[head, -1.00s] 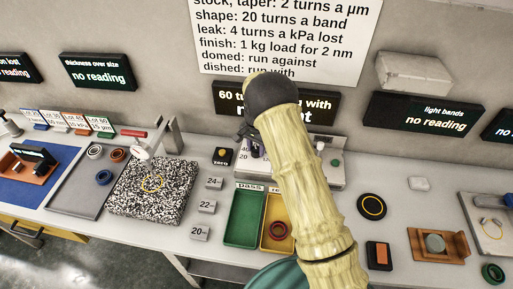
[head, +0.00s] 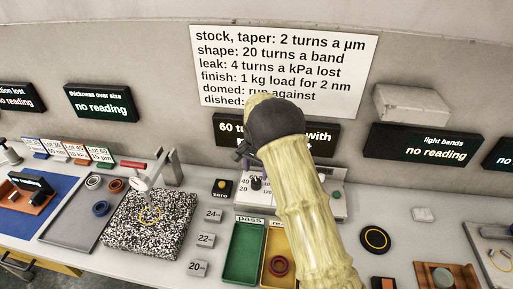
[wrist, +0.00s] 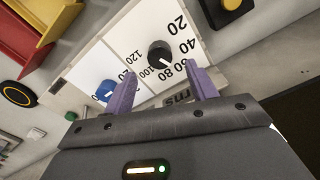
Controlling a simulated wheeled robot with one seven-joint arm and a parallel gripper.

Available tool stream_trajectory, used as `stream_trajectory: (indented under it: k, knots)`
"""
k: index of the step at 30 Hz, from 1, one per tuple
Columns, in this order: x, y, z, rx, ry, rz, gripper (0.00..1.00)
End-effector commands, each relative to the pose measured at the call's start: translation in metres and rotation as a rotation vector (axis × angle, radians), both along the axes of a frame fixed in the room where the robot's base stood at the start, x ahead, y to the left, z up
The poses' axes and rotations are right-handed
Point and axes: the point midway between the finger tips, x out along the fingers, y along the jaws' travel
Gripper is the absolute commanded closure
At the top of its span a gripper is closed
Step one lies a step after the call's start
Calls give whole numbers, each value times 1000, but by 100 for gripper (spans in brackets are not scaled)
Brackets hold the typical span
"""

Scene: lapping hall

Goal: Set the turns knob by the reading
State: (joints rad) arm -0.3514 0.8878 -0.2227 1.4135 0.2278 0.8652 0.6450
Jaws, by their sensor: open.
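The turns knob (wrist: 160,55) is a black dial with a white pointer on a white panel in the wrist view. A blue knob (wrist: 105,91) sits beside the left finger. In the head view the knob (head: 256,183) shows small, and my arm covers much of the panel (head: 338,208) and the display (head: 228,128) above it.
A wall sign (head: 283,65) lists turns rules, its lower lines partly covered by my arm. A green tray (head: 243,253) and a yellow tray (head: 268,272) lie in front of the panel. A zero button (head: 222,187) stands left of it.

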Motion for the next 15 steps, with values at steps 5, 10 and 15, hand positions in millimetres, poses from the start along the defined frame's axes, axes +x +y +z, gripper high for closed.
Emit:
stream_trajectory:
  k: [5, 10, 15]
  knots:
    - [1, 0, 37, 1, -6, 0, 43]
    - [1, 0, 71, 0, -5, 0, 43]
    - [1, 0, 101, 0, -5, 0, 43]
